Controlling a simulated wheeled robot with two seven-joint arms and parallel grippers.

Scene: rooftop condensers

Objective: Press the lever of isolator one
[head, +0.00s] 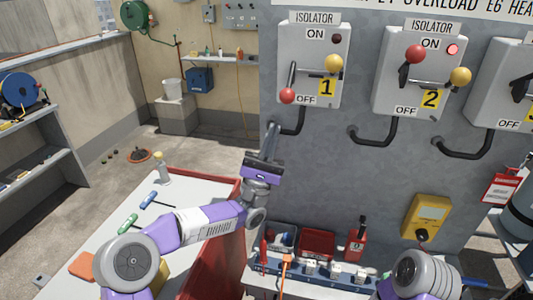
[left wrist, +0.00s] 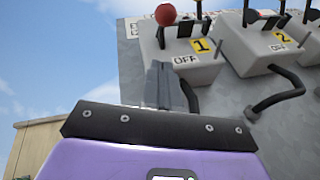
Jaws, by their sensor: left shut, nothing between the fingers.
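Isolator one (head: 327,87) is a pale grey box on the grey panel, marked ON above and OFF below. Its lever has a red ball (head: 287,96) low at the left, beside OFF, and a yellow ball (head: 334,63) at the right. Its lamp (head: 336,39) is dark. My left gripper (head: 273,130) is shut and empty, pointing up, below and left of the red ball and apart from it. In the left wrist view the shut fingers (left wrist: 158,84) point up below the red ball (left wrist: 165,14). My right gripper is out of view.
Isolator two (head: 385,93) is at the right, its red ball high and lamp lit red. Bent conduits (head: 371,138) run below the boxes. A yellow meter (head: 427,215) hangs lower right. A red-edged bench (head: 180,230) and a shelf of small items lie below.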

